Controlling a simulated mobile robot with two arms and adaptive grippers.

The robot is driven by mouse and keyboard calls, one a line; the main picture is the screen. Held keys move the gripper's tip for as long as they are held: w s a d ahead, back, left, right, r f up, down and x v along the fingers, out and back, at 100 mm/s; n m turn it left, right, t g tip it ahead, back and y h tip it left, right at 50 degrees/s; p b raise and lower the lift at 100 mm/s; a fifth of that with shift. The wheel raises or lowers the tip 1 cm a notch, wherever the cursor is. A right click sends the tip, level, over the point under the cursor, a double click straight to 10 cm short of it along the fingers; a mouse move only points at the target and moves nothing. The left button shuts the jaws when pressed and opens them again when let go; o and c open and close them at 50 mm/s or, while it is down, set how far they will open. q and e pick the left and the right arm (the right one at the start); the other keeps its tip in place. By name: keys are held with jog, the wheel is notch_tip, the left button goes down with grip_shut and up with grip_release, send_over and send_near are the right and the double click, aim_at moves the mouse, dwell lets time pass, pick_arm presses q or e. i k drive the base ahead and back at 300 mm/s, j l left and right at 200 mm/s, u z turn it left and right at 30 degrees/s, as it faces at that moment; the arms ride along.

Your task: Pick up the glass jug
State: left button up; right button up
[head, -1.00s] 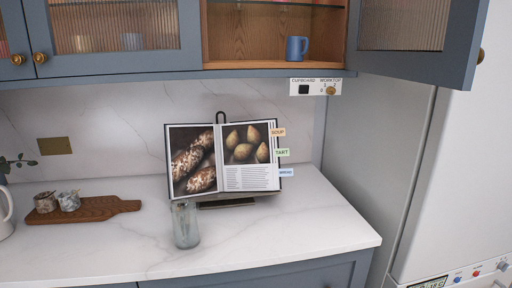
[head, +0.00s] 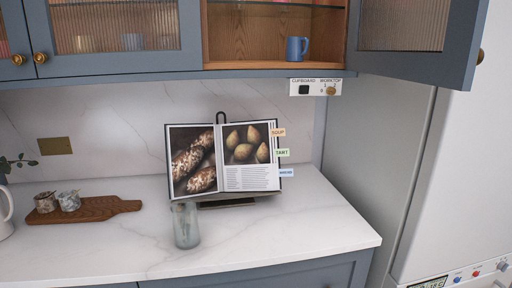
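The glass jug (head: 186,227) stands upright on the white marble worktop (head: 290,232), in front of the cookbook. It is clear, bluish glass, and whether it holds anything is hard to tell. Neither of my grippers shows in the head view.
An open cookbook (head: 248,178) on a stand is close behind the jug. A wooden board (head: 95,208) with two small pots lies left. A white vessel (head: 4,212) is cut off at the left edge. An open cupboard door (head: 412,40) juts out upper right; a blue mug (head: 297,48) stands inside.

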aim_at(187, 231)
jog(key=l+u, duration=0.1)
jog(key=l, duration=0.4)
jog(key=l+u, duration=0.15)
jog(key=l, duration=0.35)
jog(key=l+u, duration=0.1)
jog(key=l, duration=0.35)
jog(key=k+l+u, duration=0.15)
jog(key=l, duration=0.35)
jog(key=l+u, duration=0.1)
jog(key=l, duration=0.4)
jog(key=k+l+u, duration=0.15)
jog(key=l, duration=0.3)
jog(key=k+l+u, duration=0.1)
jog(key=l, duration=0.4)
jog(key=i+j+z, duration=0.15)
jog(key=j, duration=0.45)
jog(key=i+j+z, duration=0.1)
jog(key=i+j, duration=0.15)
jog(key=j, duration=0.4)
jog(key=i+j+z, duration=0.15)
jog(key=j, duration=0.5)
jog(key=i+j+z, duration=0.1)
jog(key=j, duration=0.55)
jog(key=i+j+z, duration=0.15)
jog(key=j, duration=0.55)
jog(key=j+z, duration=0.1)
jog(key=j, duration=0.55)
jog(key=i, duration=0.05)
